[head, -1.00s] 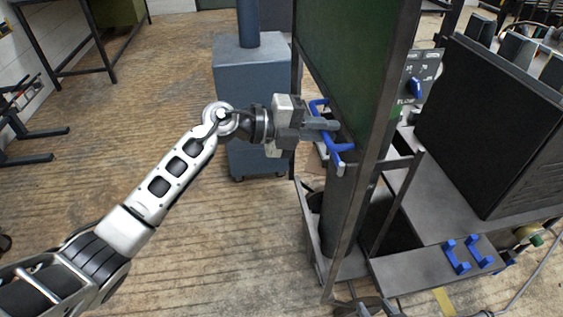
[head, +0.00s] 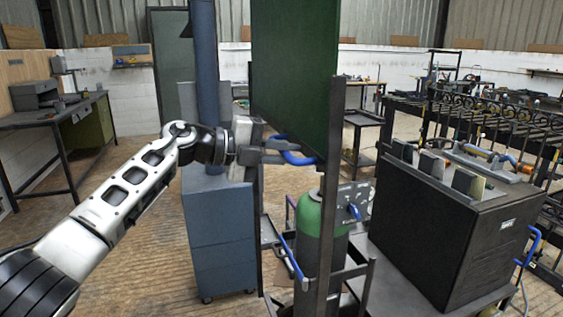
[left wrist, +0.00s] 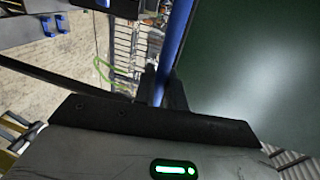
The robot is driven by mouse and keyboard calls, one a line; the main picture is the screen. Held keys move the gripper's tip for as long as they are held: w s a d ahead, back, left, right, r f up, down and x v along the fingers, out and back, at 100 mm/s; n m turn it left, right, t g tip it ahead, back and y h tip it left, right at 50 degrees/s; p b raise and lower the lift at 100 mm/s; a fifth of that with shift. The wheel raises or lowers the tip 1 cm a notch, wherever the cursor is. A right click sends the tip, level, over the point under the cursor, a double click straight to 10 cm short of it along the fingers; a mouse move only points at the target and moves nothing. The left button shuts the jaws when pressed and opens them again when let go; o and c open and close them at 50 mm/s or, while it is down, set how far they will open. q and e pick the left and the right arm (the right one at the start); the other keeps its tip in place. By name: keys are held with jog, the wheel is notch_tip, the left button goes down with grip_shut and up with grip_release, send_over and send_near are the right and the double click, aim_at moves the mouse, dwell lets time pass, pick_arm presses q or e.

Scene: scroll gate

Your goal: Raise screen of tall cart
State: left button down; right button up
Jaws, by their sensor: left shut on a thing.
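The tall cart's dark green screen (head: 292,80) hangs between upright dark posts, and its lower edge is above a green gas cylinder (head: 308,222). A blue handle (head: 300,158) sits at the screen's bottom edge. My left gripper (head: 278,150) is shut on this handle from the left. In the left wrist view, the blue bar (left wrist: 177,42) runs between the dark fingers (left wrist: 163,92), beside the green screen (left wrist: 250,70). The fingertips' exact contact is partly hidden. My right gripper is not in view.
A blue-grey cabinet (head: 220,235) with a column stands just behind my left arm. A black welding machine (head: 445,225) is at the right, beside a grey panel with a blue knob (head: 354,211). A workbench (head: 60,115) is at far left. Open floor lies at lower left.

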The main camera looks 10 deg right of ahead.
pick_arm(q)
jog(key=shift+r, duration=0.55)
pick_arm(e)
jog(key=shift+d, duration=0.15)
pick_arm(q)
jog(key=c, duration=1.5)
grip_release()
jog(key=shift+c, duration=0.2)
jog(key=shift+f, duration=0.1)
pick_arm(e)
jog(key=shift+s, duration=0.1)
